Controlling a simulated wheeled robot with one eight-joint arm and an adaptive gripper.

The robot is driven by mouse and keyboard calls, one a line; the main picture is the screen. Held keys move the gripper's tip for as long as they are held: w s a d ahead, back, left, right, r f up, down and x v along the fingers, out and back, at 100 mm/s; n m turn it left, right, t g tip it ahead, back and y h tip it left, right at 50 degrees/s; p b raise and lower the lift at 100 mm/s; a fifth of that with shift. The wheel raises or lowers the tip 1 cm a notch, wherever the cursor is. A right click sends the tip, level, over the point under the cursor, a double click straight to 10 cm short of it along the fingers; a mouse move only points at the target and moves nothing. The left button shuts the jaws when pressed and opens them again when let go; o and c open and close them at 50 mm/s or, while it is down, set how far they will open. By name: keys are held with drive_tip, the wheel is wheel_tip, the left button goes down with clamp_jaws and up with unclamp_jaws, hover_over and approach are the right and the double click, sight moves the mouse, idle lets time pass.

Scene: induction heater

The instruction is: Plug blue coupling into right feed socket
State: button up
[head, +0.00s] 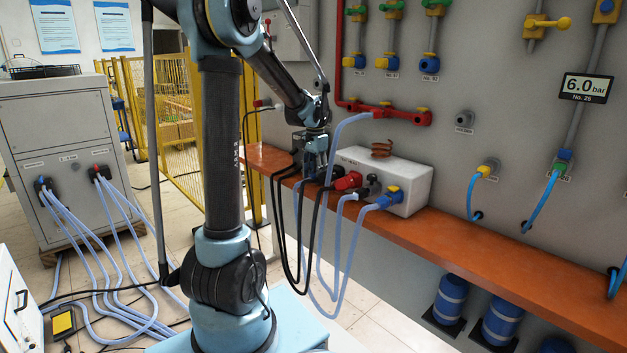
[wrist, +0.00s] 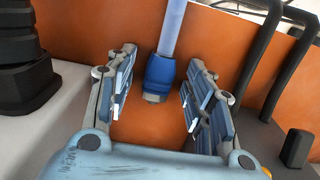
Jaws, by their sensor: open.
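The blue coupling (wrist: 160,72) shows in the wrist view on a pale blue hose, its metal end toward my gripper. It is between the open fingers of my gripper (wrist: 163,62), with a gap on each side, over the orange bench. In the head view my gripper (head: 316,160) is low over the bench, at the left end of the white heater box (head: 412,180). The coupling there is mostly hidden by the gripper. Another blue connector with a hose (head: 388,199) is at the box's right front, below a yellow part. I cannot tell which opening is the right feed socket.
A red connector (head: 348,181) and a black one (head: 372,186) crowd the box front. Black cables (head: 283,220) hang over the bench (head: 480,235) edge near my gripper. The bench to the right is mostly clear.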

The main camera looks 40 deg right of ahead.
drive_tip(key=c, duration=1.1)
drive_tip(key=shift+r, duration=0.1)
wheel_tip(320, 180, up, 10)
drive_tip(key=shift+f, duration=0.1)
